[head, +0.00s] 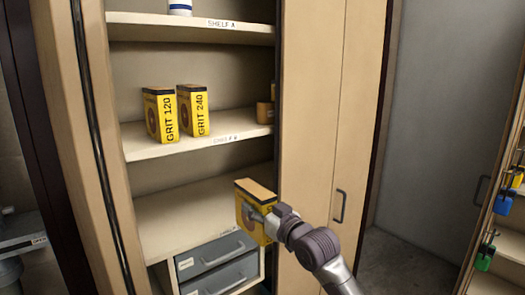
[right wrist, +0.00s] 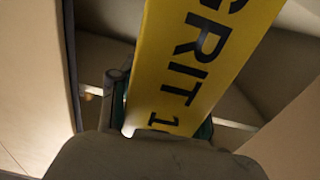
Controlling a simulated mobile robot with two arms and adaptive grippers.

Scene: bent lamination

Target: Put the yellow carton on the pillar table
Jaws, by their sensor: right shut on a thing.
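A yellow carton (head: 256,189) with a brown top is held by my right gripper (head: 265,218) in front of the cabinet's lower opening, beside the grey drawers. In the right wrist view the carton (right wrist: 203,55) shows a yellow face with black "GRIT 1" lettering; the rest of the number is hidden. The fingers of my right gripper (right wrist: 160,118) are shut around its lower end. My left gripper is not in view. I cannot make out a pillar table for certain.
Two similar yellow cartons, GRIT 120 (head: 161,115) and GRIT 240 (head: 194,110), stand on shelf B (head: 240,133). Grey drawers (head: 217,262) sit below. A labelled grey surface (head: 18,243) shows at lower left.

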